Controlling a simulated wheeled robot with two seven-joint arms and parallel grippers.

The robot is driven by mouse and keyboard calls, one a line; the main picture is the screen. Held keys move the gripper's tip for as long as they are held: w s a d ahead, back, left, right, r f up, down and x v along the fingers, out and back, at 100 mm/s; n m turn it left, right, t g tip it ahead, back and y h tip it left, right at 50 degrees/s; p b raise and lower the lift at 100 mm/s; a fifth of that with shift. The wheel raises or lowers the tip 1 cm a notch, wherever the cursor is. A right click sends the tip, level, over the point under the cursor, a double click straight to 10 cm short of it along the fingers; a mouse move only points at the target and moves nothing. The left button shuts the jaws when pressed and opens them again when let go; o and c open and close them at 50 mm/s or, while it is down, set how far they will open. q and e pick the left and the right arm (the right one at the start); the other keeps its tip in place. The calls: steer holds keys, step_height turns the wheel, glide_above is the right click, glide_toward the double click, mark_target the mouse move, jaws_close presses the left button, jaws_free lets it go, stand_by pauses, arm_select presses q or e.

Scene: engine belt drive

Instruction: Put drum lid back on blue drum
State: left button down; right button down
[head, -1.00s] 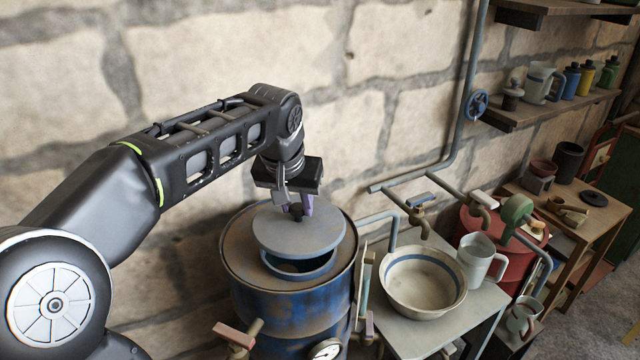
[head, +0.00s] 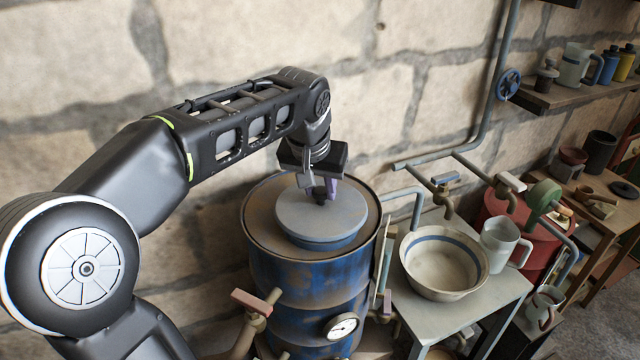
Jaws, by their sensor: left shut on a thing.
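The blue drum (head: 300,290) stands against the stone wall, with a rusty brown top and a raised blue collar around its opening. The round grey drum lid (head: 335,222) lies level over the collar and covers the opening. I cannot tell whether it is fully seated. My left gripper (head: 319,192) points down above the lid and is shut on the lid's small dark knob. My right gripper is not in view.
A tap with a red handle (head: 252,302) and a round gauge (head: 341,326) are at the drum's front. To the right, a small table (head: 489,290) holds a cream bowl (head: 444,262) and a grey jug (head: 501,243). Pipes (head: 470,150) run along the wall.

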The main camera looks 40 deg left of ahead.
mark_target(315, 216)
arm_select(q)
steer(key=shift+f+b, duration=0.3)
steer(key=shift+f, duration=0.35)
stand_by(0.7)
steer(key=shift+f+b, duration=0.25)
steer(key=shift+b, duration=0.15)
steer(key=c, duration=1)
jaws_free()
steer(key=shift+s, duration=0.1)
steer(key=v, duration=0.8)
steer(key=shift+b, duration=0.4)
steer(key=shift+d+f, duration=0.1)
